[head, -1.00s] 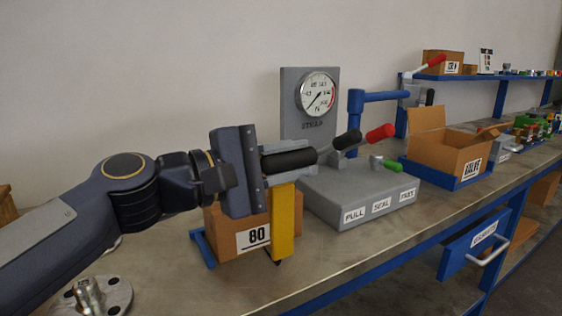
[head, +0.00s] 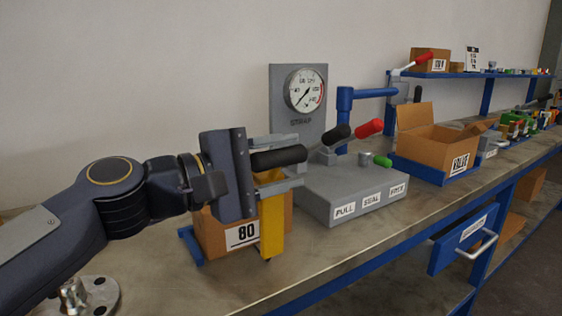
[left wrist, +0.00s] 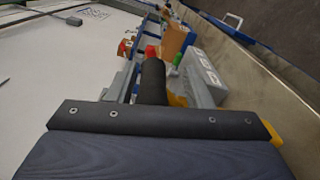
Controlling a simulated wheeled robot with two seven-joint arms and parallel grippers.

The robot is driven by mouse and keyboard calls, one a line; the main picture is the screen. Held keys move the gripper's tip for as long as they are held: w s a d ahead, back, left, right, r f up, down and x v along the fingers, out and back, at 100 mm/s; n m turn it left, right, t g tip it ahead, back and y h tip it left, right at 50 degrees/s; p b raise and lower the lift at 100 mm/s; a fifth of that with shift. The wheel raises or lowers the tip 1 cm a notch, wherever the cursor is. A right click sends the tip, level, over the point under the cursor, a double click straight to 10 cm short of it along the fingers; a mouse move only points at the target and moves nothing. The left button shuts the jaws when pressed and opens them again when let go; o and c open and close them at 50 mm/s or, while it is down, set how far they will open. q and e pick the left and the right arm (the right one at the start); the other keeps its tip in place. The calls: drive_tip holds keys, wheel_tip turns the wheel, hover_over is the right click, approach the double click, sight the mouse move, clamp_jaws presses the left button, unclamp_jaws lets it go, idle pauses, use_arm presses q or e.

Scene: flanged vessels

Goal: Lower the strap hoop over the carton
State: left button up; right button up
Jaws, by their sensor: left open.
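The carton (head: 212,236), brown with an "80" label, stands on the bench at the left of the tool block. The yellow strap hoop (head: 272,228) shows as an upright band down the carton's front right corner; its far side is hidden. A black handle (head: 279,158) lies above the carton, apparently the hoop's, and also shows in the left wrist view (left wrist: 152,82). My left gripper (head: 298,162) is open, with one finger above and one below the handle. Whether a finger touches it, I cannot tell. My right gripper is not in view.
A grey block (head: 350,192) labelled PULL and SEAL, with levers and a gauge (head: 306,90), stands just right of the carton. An open VALVE carton (head: 438,145) sits in a blue tray farther right. A metal flange (head: 92,294) lies front left. The bench front is clear.

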use_arm(q)
drive_tip(key=v, duration=0.7)
drive_tip(key=shift+s+a, duration=0.25)
drive_tip(key=shift+a, duration=0.05)
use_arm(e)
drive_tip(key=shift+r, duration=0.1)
